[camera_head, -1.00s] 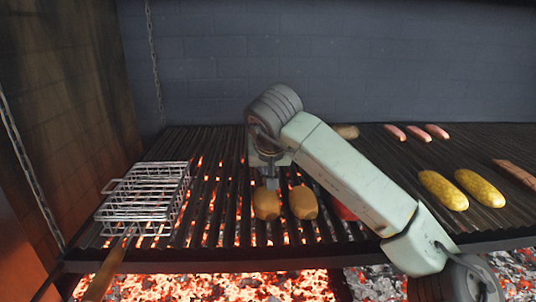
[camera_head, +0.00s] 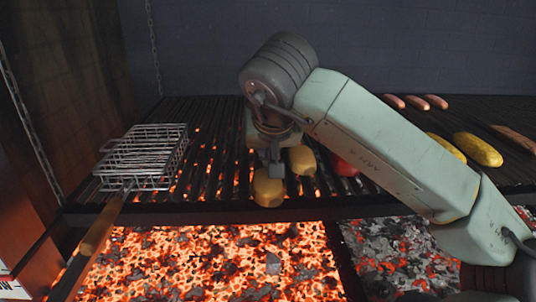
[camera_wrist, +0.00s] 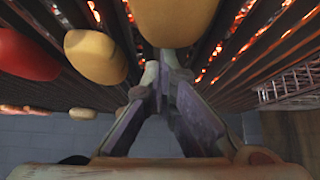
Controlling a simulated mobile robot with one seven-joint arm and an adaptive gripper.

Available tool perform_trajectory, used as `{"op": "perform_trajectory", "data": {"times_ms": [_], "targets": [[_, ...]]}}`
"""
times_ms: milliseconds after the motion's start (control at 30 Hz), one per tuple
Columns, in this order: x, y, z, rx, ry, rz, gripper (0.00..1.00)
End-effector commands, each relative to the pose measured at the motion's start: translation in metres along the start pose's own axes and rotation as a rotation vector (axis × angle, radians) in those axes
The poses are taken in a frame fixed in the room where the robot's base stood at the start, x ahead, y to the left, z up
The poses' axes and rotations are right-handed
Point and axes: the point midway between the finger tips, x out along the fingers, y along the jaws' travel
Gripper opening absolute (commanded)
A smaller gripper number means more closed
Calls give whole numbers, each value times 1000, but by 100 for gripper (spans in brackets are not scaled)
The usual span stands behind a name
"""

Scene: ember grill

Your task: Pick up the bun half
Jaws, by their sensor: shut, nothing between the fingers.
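Two tan, rounded bun halves lie on the grill grate. The left bun half (camera_head: 268,188) is close to the grate's front edge. The right bun half (camera_head: 302,160) sits farther back. In the wrist view, one bun half (camera_wrist: 175,20) lies just beyond my fingertips at the top, cut off by the frame edge. The other bun half (camera_wrist: 95,57) is to its left. My gripper (camera_head: 276,172) points down just behind the left bun half. Its fingers (camera_wrist: 163,72) are together with nothing between them. I cannot tell whether they touch the bun.
A red round thing (camera_head: 343,166) lies right of the buns, partly behind my arm. A wire grill basket (camera_head: 150,150) with a wooden handle is on the left. Corn cobs (camera_head: 478,149) and sausages (camera_head: 415,102) lie to the right. Glowing coals (camera_head: 210,262) burn below.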

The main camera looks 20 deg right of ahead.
Motion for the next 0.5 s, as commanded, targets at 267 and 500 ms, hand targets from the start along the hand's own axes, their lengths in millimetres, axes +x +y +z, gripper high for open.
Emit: {"op": "perform_trajectory", "data": {"times_ms": [267,500], "targets": [[-20,0,28,-1,-5,1,0],[-21,0,27,-1,-5,0,0]]}}
